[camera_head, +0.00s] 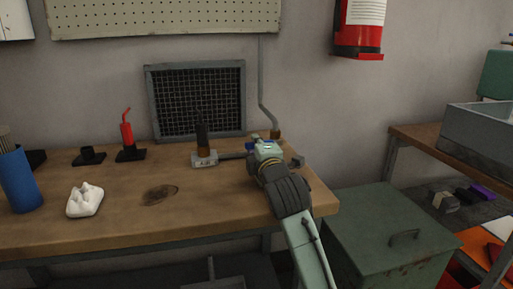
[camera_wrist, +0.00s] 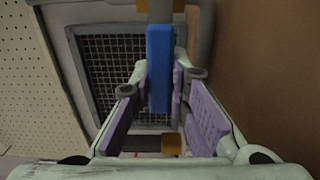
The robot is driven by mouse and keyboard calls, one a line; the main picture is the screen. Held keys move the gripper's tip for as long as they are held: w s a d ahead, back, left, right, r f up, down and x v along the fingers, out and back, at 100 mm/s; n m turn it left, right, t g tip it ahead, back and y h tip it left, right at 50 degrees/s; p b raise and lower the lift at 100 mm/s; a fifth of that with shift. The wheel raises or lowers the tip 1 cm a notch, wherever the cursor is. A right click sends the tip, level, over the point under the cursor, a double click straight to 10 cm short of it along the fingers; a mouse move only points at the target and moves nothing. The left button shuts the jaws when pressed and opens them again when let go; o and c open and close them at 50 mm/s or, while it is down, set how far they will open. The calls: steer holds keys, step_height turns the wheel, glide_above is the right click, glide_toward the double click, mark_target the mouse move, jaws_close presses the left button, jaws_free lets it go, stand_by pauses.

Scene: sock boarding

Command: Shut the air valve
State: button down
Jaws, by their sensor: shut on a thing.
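The air valve's blue lever (camera_wrist: 159,70) stands between the purple finger pads of my gripper (camera_wrist: 161,92) in the wrist view. The gripper is shut on it. In that picture the lever lies upright, roughly in line with the grey pipe piece (camera_wrist: 160,10) at the top edge. Brass-coloured parts show above and below it. In the head view my gripper (camera_head: 265,150) is at the back right of the bench, right of the block marked AIR (camera_head: 205,160). A short grey pipe (camera_head: 232,156) runs from the block towards it. The gripper and wrist hide most of the valve.
The wooden bench (camera_head: 120,225) holds a blue cylinder (camera_head: 18,180), a white moulded piece (camera_head: 85,201) and a red bottle (camera_head: 127,133) on the left. A mesh grille (camera_head: 198,100) stands behind. A vertical pipe (camera_head: 261,80) comes down the wall near my gripper. The bench's front middle is clear.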

stand_by(0.4)
steer(key=c, duration=1.5)
jaws_free()
steer(key=v, duration=1.2)
